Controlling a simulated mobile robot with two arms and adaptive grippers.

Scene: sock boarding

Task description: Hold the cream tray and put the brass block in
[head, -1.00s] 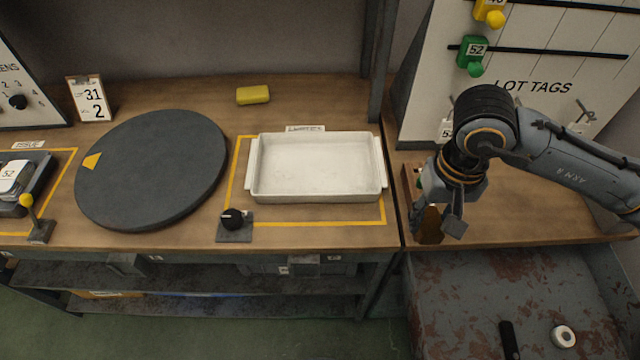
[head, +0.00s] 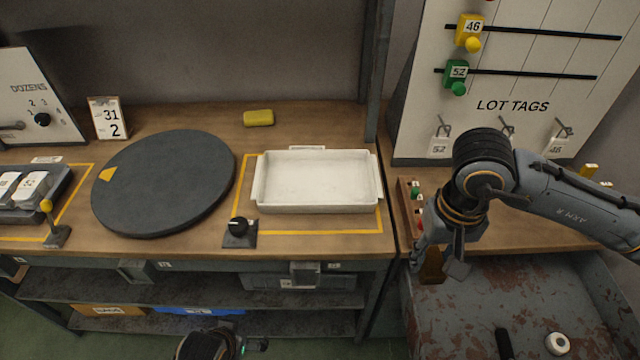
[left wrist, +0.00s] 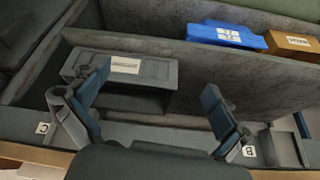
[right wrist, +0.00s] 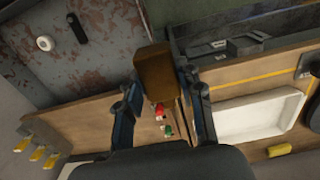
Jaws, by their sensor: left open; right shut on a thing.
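The cream tray (head: 318,208) is a shallow, empty rectangular tray with side handles, standing inside a yellow outline on the bench. It also shows in the right wrist view (right wrist: 258,118). My right gripper (head: 436,268) is shut on the brass block (head: 432,262), to the right of the tray near the bench's front edge. In the right wrist view the brown block (right wrist: 155,78) sits between the fingers. My left gripper (left wrist: 155,84) is open and empty, facing the shelves under the bench; in the head view only part of my left arm shows at the bottom.
A yellow block (head: 258,118) lies behind. A post (head: 378,75) stands behind the tray's right side. The lot tag board (head: 515,75) stands behind my right arm.

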